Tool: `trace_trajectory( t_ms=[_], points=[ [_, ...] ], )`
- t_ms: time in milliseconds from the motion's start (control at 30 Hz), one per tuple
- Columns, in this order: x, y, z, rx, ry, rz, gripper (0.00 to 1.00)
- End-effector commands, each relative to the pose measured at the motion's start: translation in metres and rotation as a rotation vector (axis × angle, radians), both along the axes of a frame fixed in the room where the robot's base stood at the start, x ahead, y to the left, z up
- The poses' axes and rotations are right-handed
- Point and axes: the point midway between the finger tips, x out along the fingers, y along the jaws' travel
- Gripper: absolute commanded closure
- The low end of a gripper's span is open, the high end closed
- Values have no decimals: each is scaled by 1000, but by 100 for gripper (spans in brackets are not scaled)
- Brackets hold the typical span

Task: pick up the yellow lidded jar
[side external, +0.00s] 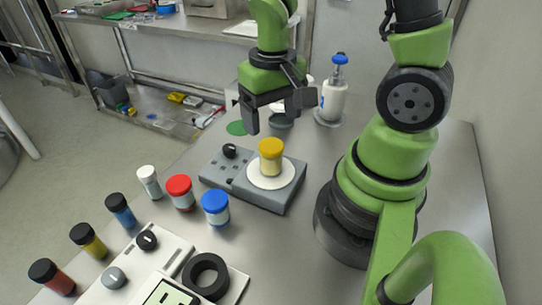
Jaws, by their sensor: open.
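The yellow lidded jar (271,162) stands upright on the round white plate (287,181) of a grey bench device (226,176). Its lid is yellow and its body a paler yellow. My gripper (277,122) points down above the jar, its fingers apart and nothing between them. The fingertips are higher than the lid in the side view and do not appear to touch it. How far they are from the jar in depth is hard to tell.
Jars with white (149,181), red (180,192) and blue (215,207) lids stand left of the device. Several dark-capped vials (88,240) and a white instrument (140,262) are at the front left. A blue-topped bottle (334,97) stands behind.

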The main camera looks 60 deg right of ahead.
Motion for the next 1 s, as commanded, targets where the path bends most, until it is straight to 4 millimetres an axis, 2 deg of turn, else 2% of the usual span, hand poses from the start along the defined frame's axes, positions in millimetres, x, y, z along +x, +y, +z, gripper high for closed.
trace_trajectory(
  t_ms=[200,467,800,1000],
  points=[
    [-1,1,-28,1,6,1,22],
    [-1,3,-43,1,3,1,22],
    [-2,10,-82,0,4,0,22],
    [-2,9,-90,0,1,0,22]
  ],
)
